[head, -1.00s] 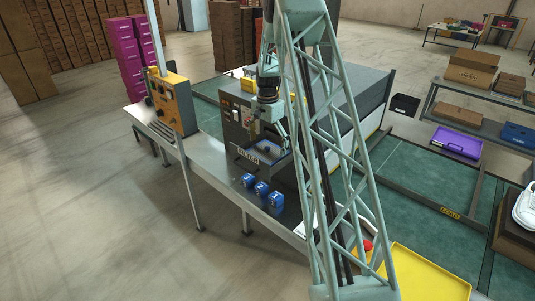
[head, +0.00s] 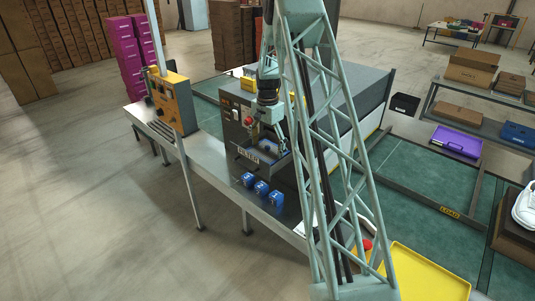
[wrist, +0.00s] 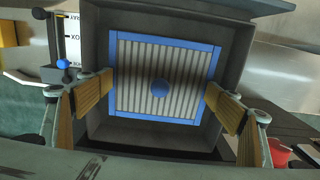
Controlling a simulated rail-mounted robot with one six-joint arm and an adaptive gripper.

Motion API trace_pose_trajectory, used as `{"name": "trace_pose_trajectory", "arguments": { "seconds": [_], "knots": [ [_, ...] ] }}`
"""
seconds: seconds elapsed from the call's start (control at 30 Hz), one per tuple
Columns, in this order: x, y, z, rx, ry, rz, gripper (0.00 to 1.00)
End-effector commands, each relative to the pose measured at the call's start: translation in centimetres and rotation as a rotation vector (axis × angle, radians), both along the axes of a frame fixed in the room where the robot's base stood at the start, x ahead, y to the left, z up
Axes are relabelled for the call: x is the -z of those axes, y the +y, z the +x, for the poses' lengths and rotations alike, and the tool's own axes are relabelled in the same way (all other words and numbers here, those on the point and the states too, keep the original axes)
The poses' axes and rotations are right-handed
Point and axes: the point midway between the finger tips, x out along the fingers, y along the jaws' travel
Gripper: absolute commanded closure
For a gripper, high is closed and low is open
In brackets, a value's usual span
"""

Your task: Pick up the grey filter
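The grey filter (wrist: 135,75) has grey pleats, a blue frame and a round blue knob in its middle. It lies in an open dark grey drawer (wrist: 232,60) in the wrist view. In the head view the drawer front (head: 247,157) sticks out of the grey machine, and my arm partly hides what is inside. My gripper (wrist: 160,90) is open, with its two padded fingers apart at the left and right of the filter, and nothing between them is gripped. I cannot tell how high the fingertips are above the filter. In the head view my gripper (head: 272,140) is over the drawer.
Three blue blocks (head: 262,188) stand on the grey bench in front of the drawer. A yellow control box (head: 172,101) stands at the bench's left. A yellow tray (head: 425,275) lies at the lower right. The drawer walls closely surround the filter.

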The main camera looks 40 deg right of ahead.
Motion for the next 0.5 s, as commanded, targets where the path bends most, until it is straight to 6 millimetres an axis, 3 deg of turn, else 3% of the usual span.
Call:
{"name": "trace_pose_trajectory", "arguments": {
  "seconds": [0.2, 0.5],
  "knots": [
    [0.23, 0.07, -0.04, 0.0, 0.001, 0.001, 0.38],
    [0.54, 0.17, -0.05, 0.0, 0.002, 0.003, 0.39]
  ]
}}
